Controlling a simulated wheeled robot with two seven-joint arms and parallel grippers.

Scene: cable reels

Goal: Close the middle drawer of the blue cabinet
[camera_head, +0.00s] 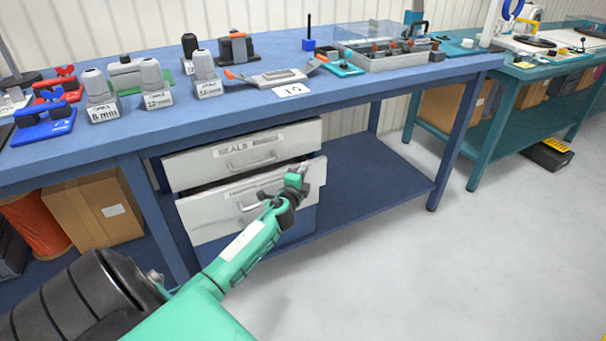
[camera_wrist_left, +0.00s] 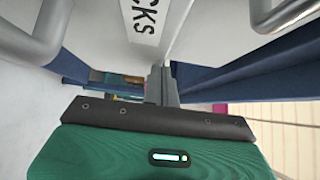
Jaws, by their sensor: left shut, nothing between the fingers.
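The blue cabinet (camera_head: 297,230) sits under the blue workbench, with white drawer fronts. Its top drawer (camera_head: 215,166) has a label and a bar handle. The middle drawer (camera_head: 205,215) is below it, with a label partly hidden by my arm; its front stands out from the cabinet, with a dark gap above it. My left gripper (camera_head: 298,178) is shut and empty at the right part of that front; I cannot tell whether it touches. In the left wrist view the shut fingers (camera_wrist_left: 161,84) are beside white fronts, a label ending in "CKS" and metal handles. My right gripper is out of view.
The workbench top (camera_head: 190,112) holds labelled grey parts, tools and a tray (camera_head: 390,58). A cardboard box (camera_head: 95,208) and an orange reel (camera_head: 38,222) stand under it at left. A bench leg (camera_head: 455,145) stands to the right. The grey floor in front is clear.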

